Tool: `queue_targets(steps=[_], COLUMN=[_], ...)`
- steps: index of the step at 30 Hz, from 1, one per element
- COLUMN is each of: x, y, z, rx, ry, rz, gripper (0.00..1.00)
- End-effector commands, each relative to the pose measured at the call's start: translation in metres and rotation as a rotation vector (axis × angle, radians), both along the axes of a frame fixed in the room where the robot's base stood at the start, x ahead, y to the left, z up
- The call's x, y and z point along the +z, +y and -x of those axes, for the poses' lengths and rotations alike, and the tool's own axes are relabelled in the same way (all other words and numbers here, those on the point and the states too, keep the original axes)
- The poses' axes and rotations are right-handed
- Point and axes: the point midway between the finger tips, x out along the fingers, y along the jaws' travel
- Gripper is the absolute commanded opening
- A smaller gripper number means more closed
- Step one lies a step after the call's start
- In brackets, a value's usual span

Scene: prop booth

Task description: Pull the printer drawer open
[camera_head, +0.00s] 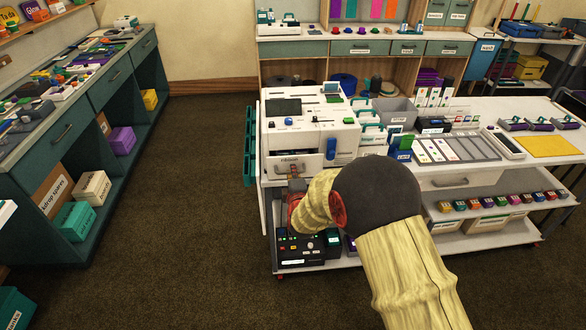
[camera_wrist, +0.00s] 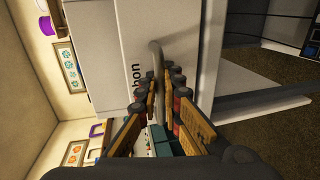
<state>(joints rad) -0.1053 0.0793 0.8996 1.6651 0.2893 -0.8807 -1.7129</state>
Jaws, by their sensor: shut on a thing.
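The white printer (camera_head: 338,135) stands at the left end of the white table. In the wrist view the pale drawer front (camera_wrist: 120,58) shows part of that lettering and a grey bar handle (camera_wrist: 156,52). My gripper (camera_wrist: 160,88) is shut on the handle, with its fingers on both sides of the bar. In the head view my arm hides much of the gripper. I cannot tell whether the drawer stands out from the printer.
A black device (camera_head: 300,248) with buttons sits on the lower shelf below my gripper. Small bins and cards crowd the tabletop (camera_head: 470,170) to the right. A dark green workbench (camera_head: 100,120) stands at the left. Open carpet (camera_head: 190,200) lies between.

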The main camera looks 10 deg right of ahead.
Motion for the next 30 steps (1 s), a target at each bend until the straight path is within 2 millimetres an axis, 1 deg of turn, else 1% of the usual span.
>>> queue_targets(steps=[1,6,9,12,15,23,24,30], x=[-0.001,0.0,-0.001,-0.001,-0.001,-0.002,-0.002,-0.001], y=[0.002,0.008,0.011,0.012,0.012,0.012,0.012,0.012], z=[0.013,0.06,0.082,0.095,0.1,0.1,0.1,0.1], rx=[0.001,0.002,0.002,0.001,0.001,0.001,0.001,0.0], ry=[0.008,0.007,0.007,0.006,0.004,0.004,0.004,0.003], rz=[0.001,0.001,0.0,0.0,0.0,0.0,0.0,0.001], gripper=[0.0,0.0,0.0,0.0,0.0,0.0,0.08,0.2])
